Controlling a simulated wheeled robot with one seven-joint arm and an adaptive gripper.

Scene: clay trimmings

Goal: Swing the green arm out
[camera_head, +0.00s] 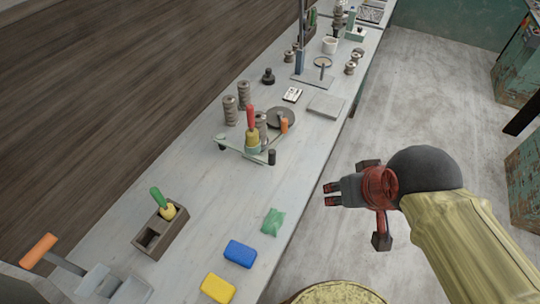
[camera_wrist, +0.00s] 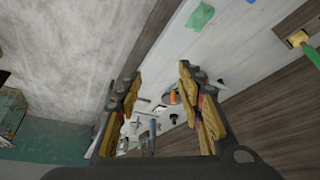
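The pale green arm (camera_head: 240,151) is a thin bar low over the bench, with a dark knob (camera_head: 272,157) at its right end. It sits by a post with a red-handled, yellow-collared tool (camera_head: 251,122) standing at it, which hides part of the bar. My gripper (camera_head: 328,194) is off to the right of the bar, over the floor beyond the bench edge and clear of it. In the wrist view my gripper (camera_wrist: 157,72) has its two fingers spread with nothing held between them. I cannot make out the green arm clearly there.
A dark round disc (camera_head: 281,117) and an orange handle (camera_head: 284,126) are close behind the arm. Grey ribbed cylinders (camera_head: 230,110) stand to its left. A green lump (camera_head: 273,221), blue block (camera_head: 240,253) and yellow block (camera_head: 217,289) lie nearer. A brown holder (camera_head: 151,239) holds a green-handled tool.

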